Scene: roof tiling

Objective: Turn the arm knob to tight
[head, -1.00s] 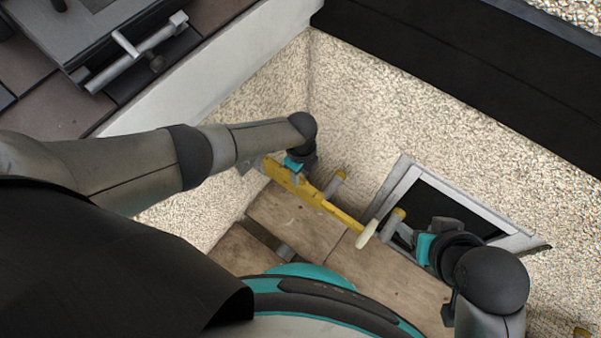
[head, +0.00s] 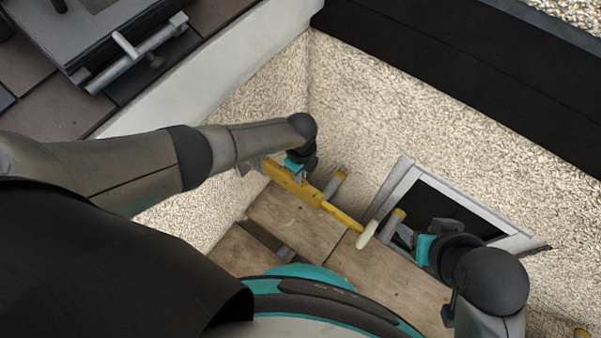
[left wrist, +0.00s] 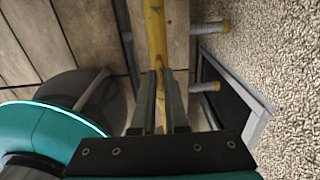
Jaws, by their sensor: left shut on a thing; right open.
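A long yellow bar (head: 318,198) runs above the wooden boards, with a cream oval piece (head: 368,235) at its right end. My left gripper (head: 295,172) is shut on the yellow bar near its left part. In the left wrist view the bar (left wrist: 155,40) runs between the two fingers (left wrist: 160,120). My right gripper (head: 406,236) is open beside the cream piece, in front of the dark opening. I cannot tell which part is the arm knob or read any marking.
Grey pegs with yellow ends (head: 335,183) stick out from the pebbled wall (head: 360,110). A grey-framed opening (head: 405,180) is set in that wall. Wooden boards (head: 290,218) lie below, with a gap between them. A white wall top (head: 200,82) borders the dark roof tiles.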

